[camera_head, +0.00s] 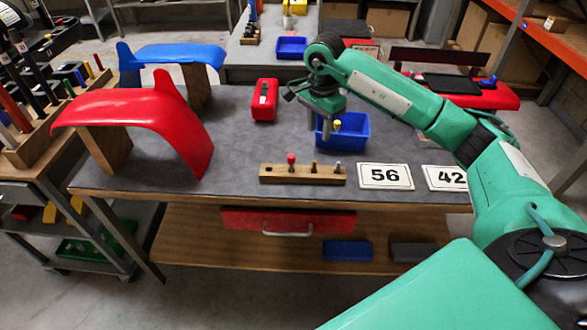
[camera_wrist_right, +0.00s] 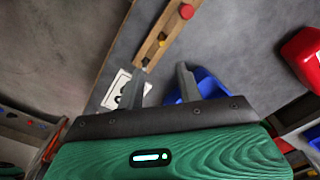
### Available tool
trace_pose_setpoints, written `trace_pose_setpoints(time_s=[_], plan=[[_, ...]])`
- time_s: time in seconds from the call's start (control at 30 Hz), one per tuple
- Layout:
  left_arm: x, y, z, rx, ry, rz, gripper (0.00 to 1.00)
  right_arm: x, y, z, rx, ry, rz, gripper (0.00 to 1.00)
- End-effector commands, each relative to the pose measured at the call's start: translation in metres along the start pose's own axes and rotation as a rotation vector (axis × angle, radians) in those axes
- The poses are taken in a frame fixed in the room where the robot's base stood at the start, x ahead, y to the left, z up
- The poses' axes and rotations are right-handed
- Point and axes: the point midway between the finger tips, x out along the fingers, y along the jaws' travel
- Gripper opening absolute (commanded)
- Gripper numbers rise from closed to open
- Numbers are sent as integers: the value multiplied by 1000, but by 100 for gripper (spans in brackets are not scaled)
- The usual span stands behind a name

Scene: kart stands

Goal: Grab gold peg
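A wooden block (camera_head: 275,177) on the grey table holds a red-topped peg (camera_head: 291,160), a dark brownish peg (camera_head: 313,166) and a greyish peg (camera_head: 338,168), all upright. In the right wrist view the block (camera_wrist_right: 153,49) also shows, with the red peg (camera_wrist_right: 186,11) and two smaller yellowish peg tops (camera_wrist_right: 162,38); which one is gold is hard to tell. My right gripper (camera_head: 326,132) points down by the blue bin, behind the block. Its fingers (camera_wrist_right: 158,82) are apart with nothing between them. My left gripper is out of view.
A blue bin (camera_head: 354,129) with something yellow (camera_head: 337,125) at it stands by my right gripper. Number plates 56 (camera_head: 385,176) and 42 (camera_head: 446,178) lie right of the block.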

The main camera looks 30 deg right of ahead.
Motion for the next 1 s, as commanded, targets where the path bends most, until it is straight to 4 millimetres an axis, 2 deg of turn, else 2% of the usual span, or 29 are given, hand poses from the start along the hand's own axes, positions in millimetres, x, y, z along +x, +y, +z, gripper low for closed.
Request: trace_pose_setpoints(time_s=[0.33, 0.67, 0.83, 1.0], plan=[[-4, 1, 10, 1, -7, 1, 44, 66, 0, 2, -1, -4, 5, 36], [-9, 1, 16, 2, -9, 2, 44, 93, -2, 3, -1, -6, 4, 36], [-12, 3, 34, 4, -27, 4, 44, 120, -4, 4, -1, -6, 4, 36], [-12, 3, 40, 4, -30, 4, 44, 132, -4, 4, -1, -4, 1, 36]])
